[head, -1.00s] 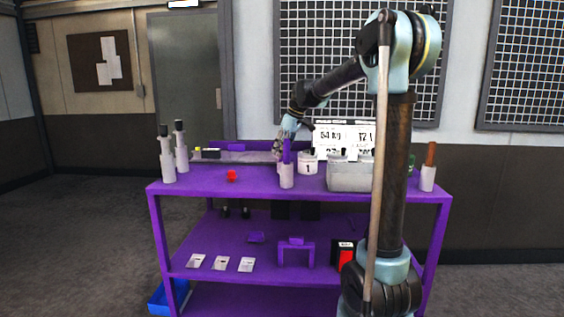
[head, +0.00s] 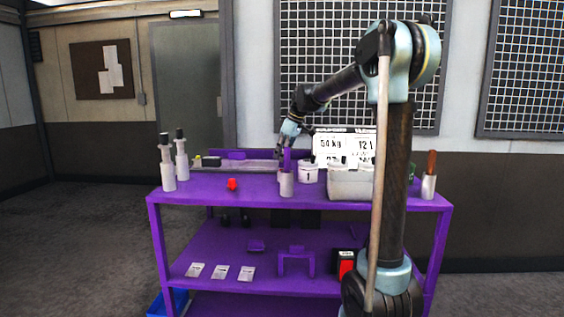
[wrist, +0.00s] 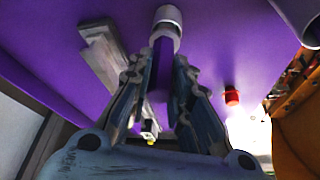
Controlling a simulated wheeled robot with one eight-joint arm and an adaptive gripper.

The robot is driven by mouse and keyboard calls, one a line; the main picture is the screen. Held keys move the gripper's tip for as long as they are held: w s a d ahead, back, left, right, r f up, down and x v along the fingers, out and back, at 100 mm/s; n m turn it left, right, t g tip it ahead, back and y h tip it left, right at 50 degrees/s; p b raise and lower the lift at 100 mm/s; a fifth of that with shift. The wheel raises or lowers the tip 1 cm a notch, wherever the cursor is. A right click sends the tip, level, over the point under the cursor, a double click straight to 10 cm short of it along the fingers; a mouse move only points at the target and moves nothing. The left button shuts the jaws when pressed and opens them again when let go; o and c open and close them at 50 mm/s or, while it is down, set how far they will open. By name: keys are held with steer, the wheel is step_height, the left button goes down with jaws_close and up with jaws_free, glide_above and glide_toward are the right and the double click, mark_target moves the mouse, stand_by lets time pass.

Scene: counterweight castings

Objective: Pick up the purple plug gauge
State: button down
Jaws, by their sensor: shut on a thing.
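The purple plug gauge is a purple handle (head: 287,159) rising from a light grey cylinder (head: 286,185) near the front middle of the purple bench top. In the wrist view the purple handle (wrist: 162,62) runs between my fingers, and its pale cylinder end (wrist: 167,16) lies beyond the fingertips. My gripper (head: 284,150) reaches down from behind the gauge. In the wrist view my gripper (wrist: 158,64) is shut on the handle. The gauge appears upright on the bench top; I see no clear gap beneath it.
A white jar (head: 308,172) and a grey bin (head: 350,183) stand close to the right. A red part (head: 232,184) lies to the left. Two grey gauges with dark tops (head: 167,168) stand at the left end. A brown-handled gauge (head: 430,178) stands at the right end.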

step_height(320, 180, up, 16)
steer(key=shift+r, duration=0.25)
steer(key=shift+s, duration=0.15)
stand_by(0.7)
